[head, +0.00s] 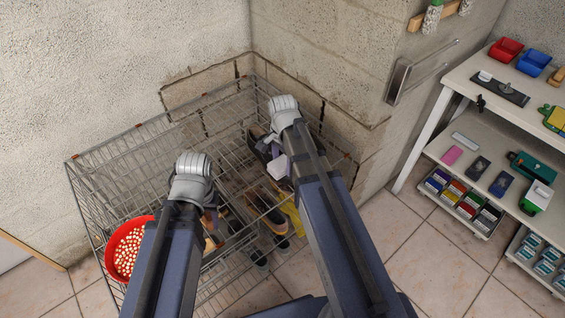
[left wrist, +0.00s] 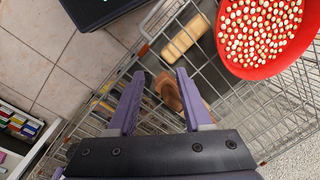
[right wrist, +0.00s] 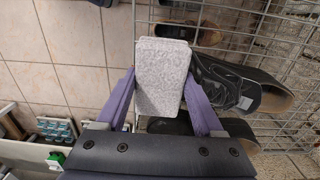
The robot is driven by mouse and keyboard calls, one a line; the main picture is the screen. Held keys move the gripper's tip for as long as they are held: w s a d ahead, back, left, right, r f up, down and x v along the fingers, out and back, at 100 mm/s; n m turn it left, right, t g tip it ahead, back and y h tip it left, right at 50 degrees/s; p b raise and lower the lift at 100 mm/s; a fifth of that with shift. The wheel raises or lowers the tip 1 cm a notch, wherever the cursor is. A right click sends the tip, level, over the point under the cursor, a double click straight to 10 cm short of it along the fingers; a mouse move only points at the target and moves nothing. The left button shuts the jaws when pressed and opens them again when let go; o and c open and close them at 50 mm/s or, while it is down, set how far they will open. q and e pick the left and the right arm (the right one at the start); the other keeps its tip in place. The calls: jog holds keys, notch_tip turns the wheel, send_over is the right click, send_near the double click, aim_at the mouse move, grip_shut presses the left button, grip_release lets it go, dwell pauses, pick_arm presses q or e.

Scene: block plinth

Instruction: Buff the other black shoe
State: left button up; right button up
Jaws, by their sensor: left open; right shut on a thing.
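My right gripper (right wrist: 165,95) is shut on a pale grey fuzzy buffing pad (right wrist: 162,72). In the head view the pad (head: 279,167) is over the wire rack. A black shoe (right wrist: 228,80) lies just right of the pad in the right wrist view; I cannot tell whether they touch. Another dark shoe (right wrist: 170,126) is partly hidden behind the pad and fingers. In the head view a black shoe (head: 257,144) shows beside my right gripper (head: 275,158), partly covered. My left gripper (left wrist: 160,98) is open and empty above the rack, with a brown object (left wrist: 168,90) beyond its fingertips.
The wire rack (head: 105,160) stands in the wall corner. It carries a red bowl of pale pellets (head: 128,248), more shoes (head: 273,232) and a yellow item (head: 294,217). A wooden-coloured block (left wrist: 185,38) lies near the bowl. A white shelf unit (head: 440,125) stands right, with tiled floor between.

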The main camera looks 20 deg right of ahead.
jog(key=shift+r+p, duration=0.75)
jog(key=shift+r, duration=0.35)
notch_tip(320, 180, up, 3)
jog(key=p, duration=0.3)
jog(key=shift+r, duration=0.1)
